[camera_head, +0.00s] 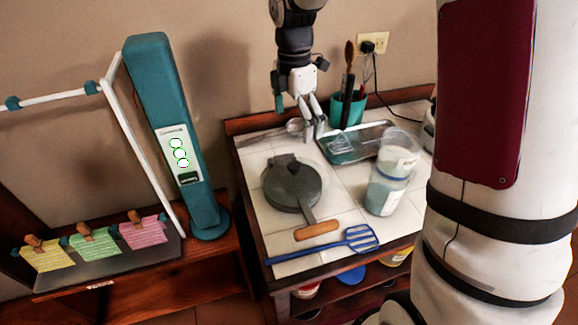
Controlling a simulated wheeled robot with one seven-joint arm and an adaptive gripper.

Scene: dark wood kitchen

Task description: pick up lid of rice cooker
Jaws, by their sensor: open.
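My gripper (314,126) hangs from the top of the head view, fingers pointing down over the back of the tiled counter. It is open, and I see nothing between its fingers. A white rounded thing (428,132) at the counter's right back edge may be the rice cooker. The black cable seems to run to it. My own white body hides most of it, and I cannot make out its lid. My gripper is to the left of it and apart from it.
A dark round pan (292,186) with a wooden handle, a blue slotted turner (345,242), a clear container (391,178) and a metal tray (352,143) crowd the counter (245,160). A teal utensil cup (347,108) stands behind the tray. A tall teal post (168,110) stands left.

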